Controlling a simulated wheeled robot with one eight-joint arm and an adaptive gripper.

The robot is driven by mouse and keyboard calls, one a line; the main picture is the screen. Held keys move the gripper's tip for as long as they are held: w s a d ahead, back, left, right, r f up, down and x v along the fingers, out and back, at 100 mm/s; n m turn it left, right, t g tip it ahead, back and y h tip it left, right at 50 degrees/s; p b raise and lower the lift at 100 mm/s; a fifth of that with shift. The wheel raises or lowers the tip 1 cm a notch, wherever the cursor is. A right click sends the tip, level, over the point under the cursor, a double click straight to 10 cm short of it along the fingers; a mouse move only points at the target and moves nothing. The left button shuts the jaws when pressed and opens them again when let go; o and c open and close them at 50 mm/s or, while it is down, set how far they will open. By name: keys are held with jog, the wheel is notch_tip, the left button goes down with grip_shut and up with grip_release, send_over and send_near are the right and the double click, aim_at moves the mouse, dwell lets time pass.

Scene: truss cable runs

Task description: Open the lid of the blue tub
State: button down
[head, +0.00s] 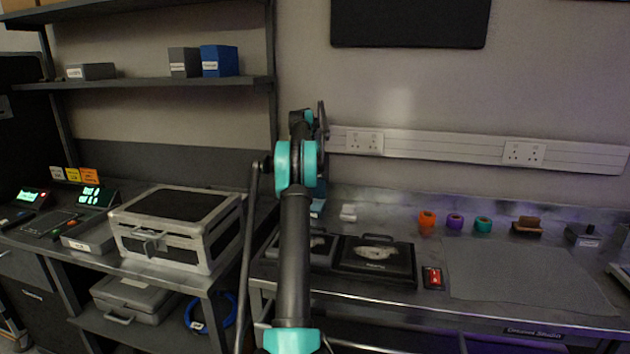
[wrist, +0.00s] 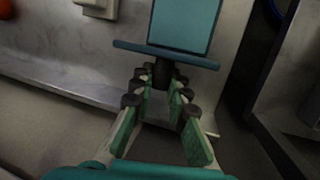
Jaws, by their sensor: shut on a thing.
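The blue tub (head: 317,208) is mostly hidden behind my arm in the head view; only a small light-blue part shows. In the wrist view a light-blue panel of it (wrist: 185,25) stands beyond a darker blue flat edge (wrist: 165,54). A short dark knob-like piece (wrist: 172,74) sits below that edge. My gripper (wrist: 163,78) has its green-padded fingers closing in on this dark piece at their tips, shut on it. I cannot tell whether the lid is raised. My gripper is hidden behind the arm in the head view.
A small white object (head: 348,212) sits right of the tub on the bench. Dark trays (head: 374,260) lie in front. A silver case (head: 178,228) stands at left. Orange (head: 427,222), purple and teal rings stand farther right. A grey mat (head: 525,272) is bare.

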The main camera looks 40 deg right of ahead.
jog(key=shift+w+d+f, duration=0.15)
jog(key=shift+d, duration=0.05)
dwell(0.5)
jog(key=c, duration=1.5)
grip_release()
jog(key=shift+o, duration=0.2)
jog(key=shift+a, duration=0.2)
